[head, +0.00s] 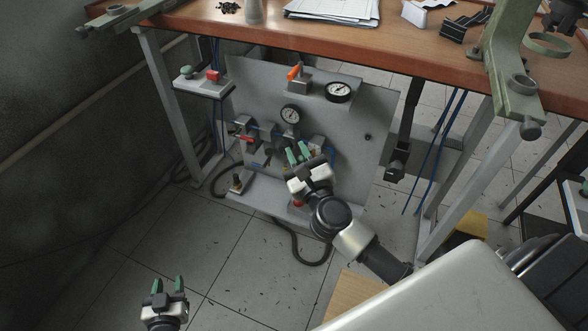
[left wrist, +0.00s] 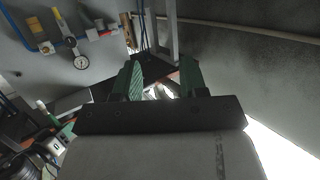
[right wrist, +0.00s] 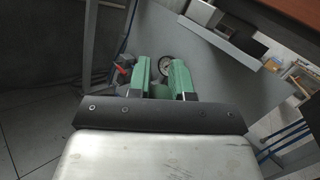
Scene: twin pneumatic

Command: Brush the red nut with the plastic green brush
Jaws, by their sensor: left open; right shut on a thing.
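My right gripper (head: 298,152) is in front of the lower middle of the grey pneumatic panel. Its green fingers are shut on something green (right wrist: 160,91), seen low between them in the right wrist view. It may be the green brush, but it is mostly hidden. I cannot tell for sure which red part is the red nut. A small red part (head: 298,203) shows low on the panel, just below my right gripper. Another red part (right wrist: 123,76) shows left of the fingers in the right wrist view. My left gripper (head: 167,285) is open and empty above the floor, apart from the panel.
A black hose (head: 296,252) lies on the floor. Floor at the left is clear.

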